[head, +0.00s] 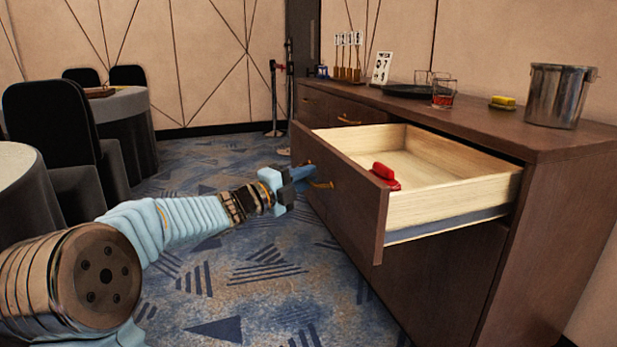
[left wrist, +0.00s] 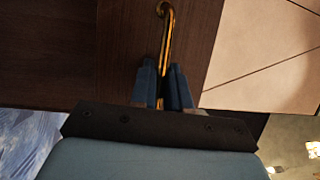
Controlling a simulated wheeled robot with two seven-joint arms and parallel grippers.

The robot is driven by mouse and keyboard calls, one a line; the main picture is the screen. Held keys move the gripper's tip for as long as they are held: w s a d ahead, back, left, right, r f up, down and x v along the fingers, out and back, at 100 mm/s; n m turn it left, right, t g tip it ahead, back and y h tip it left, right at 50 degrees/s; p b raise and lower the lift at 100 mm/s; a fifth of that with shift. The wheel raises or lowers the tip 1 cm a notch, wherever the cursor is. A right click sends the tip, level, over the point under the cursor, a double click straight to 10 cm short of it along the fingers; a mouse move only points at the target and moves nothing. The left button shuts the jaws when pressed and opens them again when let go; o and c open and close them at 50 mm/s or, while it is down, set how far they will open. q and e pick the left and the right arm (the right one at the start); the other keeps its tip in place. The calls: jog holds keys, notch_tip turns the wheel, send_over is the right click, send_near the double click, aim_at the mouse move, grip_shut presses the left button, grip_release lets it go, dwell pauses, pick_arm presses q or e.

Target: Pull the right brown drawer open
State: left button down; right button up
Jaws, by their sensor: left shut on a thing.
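The right brown drawer (head: 340,190) stands well open from the brown cabinet (head: 560,190) in the head view. Its pale wooden inside shows, with a red object (head: 384,176) near the front panel. My left gripper (head: 302,180) is at the drawer's front. It is shut on the brass handle (head: 322,184). In the left wrist view, the handle (left wrist: 166,40) runs down between the two blue fingers (left wrist: 164,88), and its lower part is hidden there. My right gripper is in neither view.
The cabinet top holds a metal bucket (head: 556,95), a yellow sponge-like item (head: 502,102), glasses (head: 443,94), a dark tray (head: 408,90) and a number card (head: 381,68). A closed drawer (head: 345,112) is farther along. Chairs (head: 52,125) and round tables stand at left; carpet between is clear.

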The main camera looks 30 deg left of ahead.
pick_arm(q)
jog(key=shift+f, duration=0.1)
jog(key=c, duration=1.2)
grip_release()
jog(key=v, duration=1.3)
jog(key=shift+s+a, duration=0.1)
jog(key=shift+s, duration=0.25)
